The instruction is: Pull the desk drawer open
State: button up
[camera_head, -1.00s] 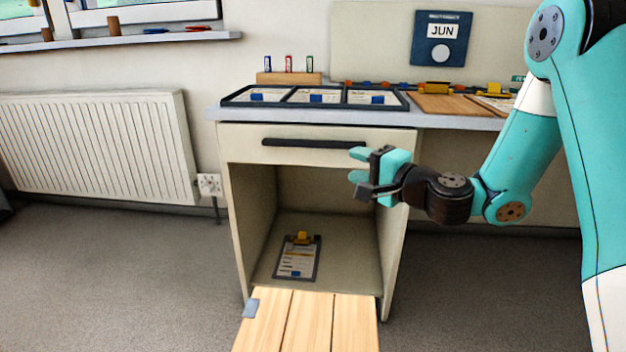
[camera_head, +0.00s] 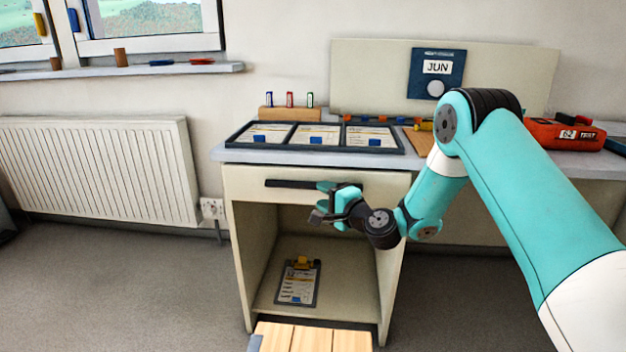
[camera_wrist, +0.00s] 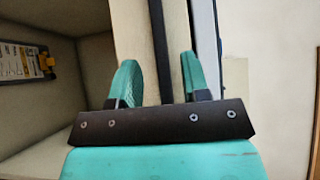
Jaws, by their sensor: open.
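The desk drawer (camera_head: 240,181) is a cream front under the grey desktop and looks closed. Its long dark bar handle (camera_head: 288,184) runs across the front. My gripper (camera_head: 318,200) is open in front of the right half of the handle and hides part of it. In the wrist view, the handle (camera_wrist: 159,40) shows as a dark strip between the two teal fingertips (camera_wrist: 158,75), against the cream drawer front (camera_wrist: 134,30). I cannot tell whether either finger touches it.
Below the drawer is an open compartment with a clipboard (camera_head: 298,285) on its floor. A wooden slatted surface (camera_head: 310,338) stands low in front. The desktop holds a dark tray (camera_head: 400,148) of cards and an orange case (camera_head: 560,136). A radiator (camera_head: 95,170) is at left.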

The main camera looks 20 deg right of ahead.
aim_at(311, 188)
jog(key=x, duration=0.5)
jog(key=shift+s, duration=0.1)
grip_shut()
